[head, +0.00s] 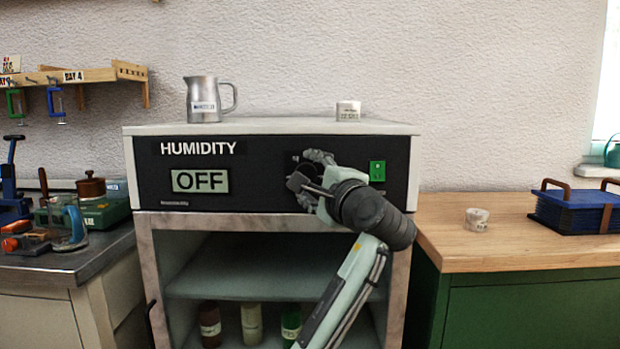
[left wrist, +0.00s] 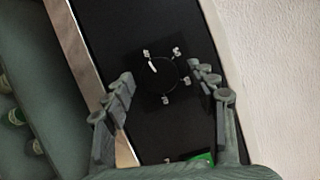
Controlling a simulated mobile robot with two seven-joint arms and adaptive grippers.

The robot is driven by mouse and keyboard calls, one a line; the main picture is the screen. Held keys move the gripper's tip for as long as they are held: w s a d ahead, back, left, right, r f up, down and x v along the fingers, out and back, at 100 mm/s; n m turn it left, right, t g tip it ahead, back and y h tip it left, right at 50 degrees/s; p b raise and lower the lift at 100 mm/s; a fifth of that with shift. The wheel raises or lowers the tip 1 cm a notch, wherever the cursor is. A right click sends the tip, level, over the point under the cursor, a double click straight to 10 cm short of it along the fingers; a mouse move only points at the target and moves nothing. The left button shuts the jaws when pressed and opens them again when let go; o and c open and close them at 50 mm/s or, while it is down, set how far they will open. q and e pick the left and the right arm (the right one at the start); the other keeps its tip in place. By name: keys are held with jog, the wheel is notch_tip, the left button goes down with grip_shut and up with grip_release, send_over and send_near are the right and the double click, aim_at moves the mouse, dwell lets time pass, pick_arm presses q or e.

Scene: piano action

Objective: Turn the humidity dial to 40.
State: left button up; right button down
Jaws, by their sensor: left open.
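The humidity dial (left wrist: 157,74) is a round black knob with a white pointer mark, on a black panel, with small white labels around it too small to read. In the head view it is mostly hidden behind my left gripper (head: 307,172). The display (head: 200,181) on the panel reads OFF under the word HUMIDITY. My left gripper (left wrist: 160,85) is open in front of the panel, with one finger on each side of the dial in the left wrist view. I cannot tell whether the fingers touch it. My right gripper is not in view.
A green switch (head: 377,171) sits on the panel right of my gripper. A metal pitcher (head: 203,100) and a small labelled jar (head: 348,111) stand on the cabinet top. Bottles (head: 251,323) stand on the lower shelf. A wooden counter (head: 500,240) is at the right.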

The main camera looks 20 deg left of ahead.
pick_arm(q)
jog(key=shift+s+d, duration=0.1)
jog(key=v, duration=1.1)
jog(key=shift+s+d, duration=0.2)
jog(key=shift+s, duration=0.15)
